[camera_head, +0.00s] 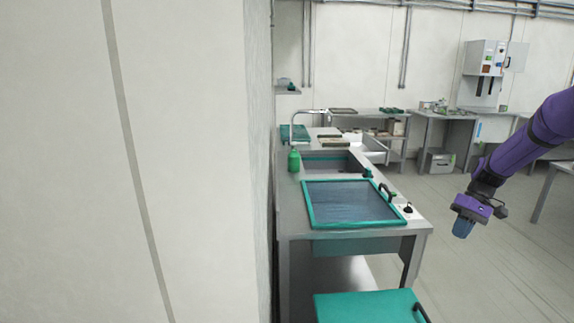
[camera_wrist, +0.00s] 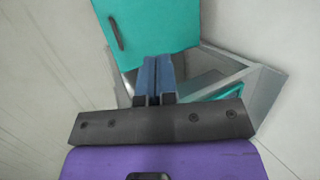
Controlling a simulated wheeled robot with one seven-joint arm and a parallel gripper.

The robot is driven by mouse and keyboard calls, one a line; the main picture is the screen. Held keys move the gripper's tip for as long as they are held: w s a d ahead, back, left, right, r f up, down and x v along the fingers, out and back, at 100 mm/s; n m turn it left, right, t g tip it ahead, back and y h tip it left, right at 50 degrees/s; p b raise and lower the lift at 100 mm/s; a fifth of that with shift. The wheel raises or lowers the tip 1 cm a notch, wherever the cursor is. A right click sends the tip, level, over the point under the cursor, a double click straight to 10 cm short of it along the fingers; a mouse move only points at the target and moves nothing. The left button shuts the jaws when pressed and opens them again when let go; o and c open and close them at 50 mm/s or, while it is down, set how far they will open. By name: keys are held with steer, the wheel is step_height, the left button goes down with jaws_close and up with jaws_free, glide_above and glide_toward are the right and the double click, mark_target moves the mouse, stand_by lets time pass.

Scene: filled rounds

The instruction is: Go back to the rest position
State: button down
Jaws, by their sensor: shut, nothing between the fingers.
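My gripper (camera_head: 463,228) hangs at the right of the head view, at the end of my purple arm, with its blue fingers pointing down. It is in the air over the floor, to the right of the counter and touching nothing that I can see. In the wrist view my gripper (camera_wrist: 158,62) has its two blue fingers side by side, shut and empty. Beyond the fingertips is a teal panel with a dark handle (camera_wrist: 117,32).
A steel counter (camera_head: 292,217) carries a sink, a green bottle (camera_head: 294,160) and a teal-framed dark panel (camera_head: 352,203). A teal panel (camera_head: 365,307) juts out low in front. A pale wall (camera_head: 190,160) fills the left. Open floor (camera_head: 490,275) lies right of the counter.

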steer(key=s+a+r+t+h, duration=0.1)
steer(key=s+a+r+h, duration=0.1)
steer(key=s+a+r, duration=0.65)
steer(key=s+a+r+t+h, duration=0.2)
steer(key=s+a+r, duration=0.25)
steer(key=r, duration=0.65)
steer(key=s+a+r+t, duration=0.2)
steer(key=s+a, duration=0.1)
steer(key=s, duration=0.7)
steer(key=s+a+r+m+t+h, duration=0.1)
steer(key=s+a+r+t, duration=0.2)
steer(key=s, duration=0.8)
steer(key=shift+s+a, duration=0.15)
steer(key=shift+a, duration=0.45)
